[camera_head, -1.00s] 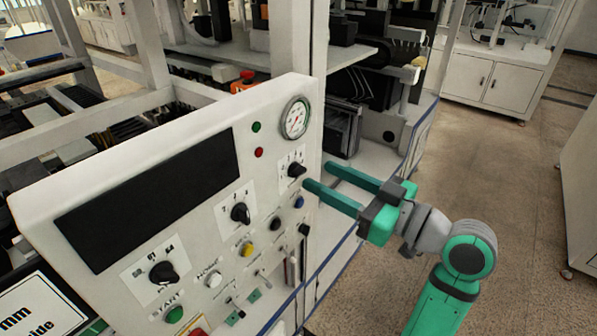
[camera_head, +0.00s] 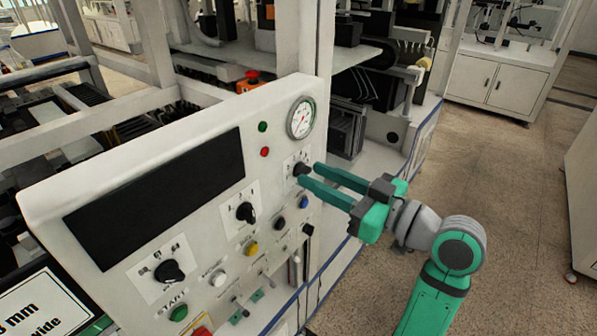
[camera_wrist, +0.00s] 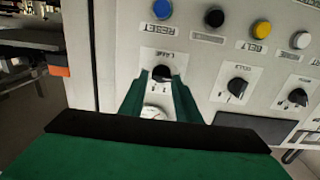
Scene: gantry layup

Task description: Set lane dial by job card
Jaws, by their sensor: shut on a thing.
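The lane dial (camera_head: 300,168) is a black knob on a white numbered plate, at the right end of the white control panel. My gripper (camera_head: 308,176) reaches in from the right, with its two green fingers at the knob. In the wrist view the plate reads LANE upside down, and the black knob (camera_wrist: 161,73) sits between the fingertips, shut on it. The fingers partly cover the plate, so the dial's setting is unclear. The job card (camera_head: 45,303) is at the lower left, cut by the frame edge; only "mm" and part of a second line are readable.
Two more black dials, the middle one (camera_head: 246,212) and the left one (camera_head: 170,271), are on the panel. A round gauge (camera_head: 300,118) is above the lane dial, and a blue button (camera_head: 303,202) is below. Open floor (camera_head: 500,190) lies to the right.

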